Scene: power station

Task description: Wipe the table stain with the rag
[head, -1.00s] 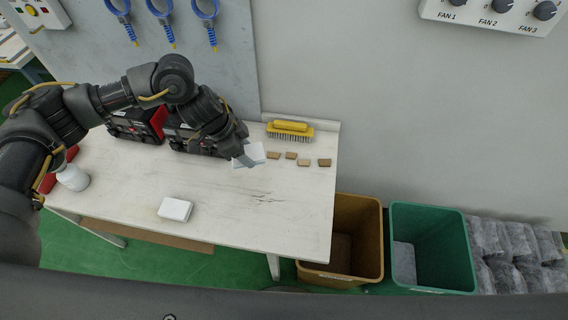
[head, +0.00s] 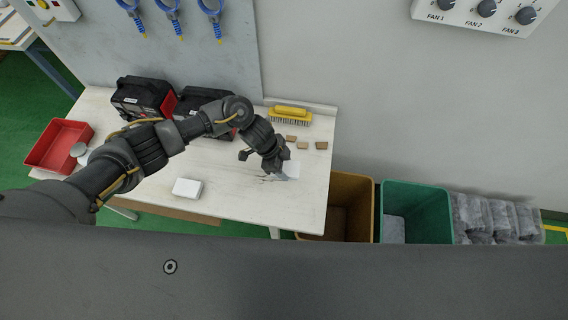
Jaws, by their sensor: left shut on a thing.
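My left gripper (head: 281,172) is low over the right part of the white table (head: 232,205). It is shut on a white, flat rag (head: 292,169), partly hidden by the fingers. The stain, a patch of thin dark marks (head: 266,178), shows just left of the fingers and is partly covered by the gripper. Whether the rag touches the table I cannot tell. My right gripper is out of view.
A white block (head: 187,188) lies near the front edge. A yellow brush (head: 291,115) and small brown pieces (head: 305,145) lie behind the gripper. Black-and-red cases (head: 143,98) stand at the back, a red tray (head: 58,146) at left. Brown (head: 350,195) and green (head: 417,205) bins stand at right.

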